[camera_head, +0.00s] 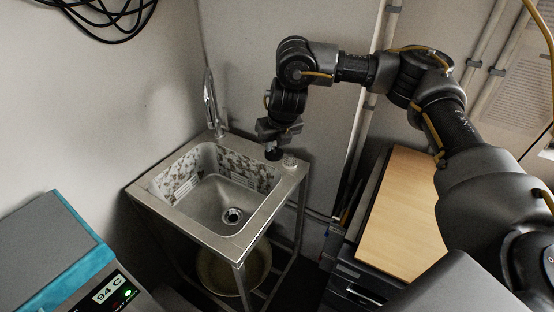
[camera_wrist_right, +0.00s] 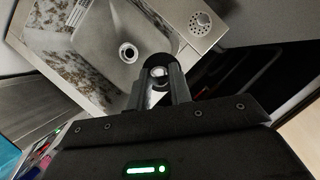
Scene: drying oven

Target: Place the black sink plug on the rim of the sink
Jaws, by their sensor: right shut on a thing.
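The metal sink (camera_head: 262,221) stands in the corner, with a square basin and a flat steel rim. My right gripper (camera_head: 273,146) points down at the back right of the sink and is shut on the black sink plug (camera_head: 273,155). In the right wrist view the plug (camera_wrist_right: 157,61) shows as a dark round shape between the fingertips (camera_wrist_right: 160,78), partly hidden by them. It appears near the rim's inner edge; I cannot tell whether it touches the rim. The drain (camera_head: 232,216) is open in the basin floor. My left gripper is out of view.
A perforated round fitting (camera_head: 289,161) sits on the rim close to the right of my gripper. A tap (camera_head: 211,102) rises at the back corner. A teal-and-grey device (camera_head: 62,254) stands at left, a wooden-topped cabinet (camera_head: 400,215) at right. The front rim is clear.

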